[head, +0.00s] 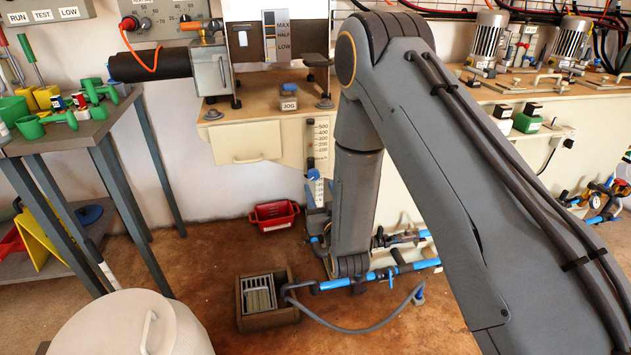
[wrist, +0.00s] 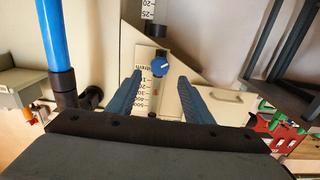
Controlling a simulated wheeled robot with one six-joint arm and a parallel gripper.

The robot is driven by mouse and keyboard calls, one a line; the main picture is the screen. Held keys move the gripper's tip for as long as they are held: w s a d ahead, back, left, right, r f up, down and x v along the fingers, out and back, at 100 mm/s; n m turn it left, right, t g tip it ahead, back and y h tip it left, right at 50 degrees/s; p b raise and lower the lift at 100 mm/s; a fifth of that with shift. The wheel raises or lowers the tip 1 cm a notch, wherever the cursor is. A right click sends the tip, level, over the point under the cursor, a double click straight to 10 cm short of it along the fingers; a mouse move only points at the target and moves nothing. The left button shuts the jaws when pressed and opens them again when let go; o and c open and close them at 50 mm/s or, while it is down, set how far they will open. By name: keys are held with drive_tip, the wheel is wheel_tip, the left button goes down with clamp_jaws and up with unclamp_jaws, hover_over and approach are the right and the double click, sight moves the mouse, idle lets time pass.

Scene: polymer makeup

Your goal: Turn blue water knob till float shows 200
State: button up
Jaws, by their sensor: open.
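The blue water knob (wrist: 160,66) is a small round knob with a white mark, on a pale panel in the wrist view. It also shows in the head view (head: 313,174), below the upper numbered scale (head: 321,137), marked 100 to 500. In the wrist view this scale (wrist: 141,92) appears upside down between my fingers. A small red spot shows beside it, but I cannot tell whether it is the float or what it reads. My gripper (wrist: 160,78) is open and empty, its fingertips on either side of the knob in the picture, apparently short of it. My arm hides much in the head view.
A second scale (wrist: 147,12) lies on the knob's far side. A blue pipe (wrist: 56,45) runs close at the left in the wrist view. A red bin (head: 273,215) and a floor drain box (head: 262,300) stand below, with a grey hose and blue pipe nearby.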

sight(315, 175)
drive_tip(key=x, duration=0.7)
drive_tip(key=c, duration=1)
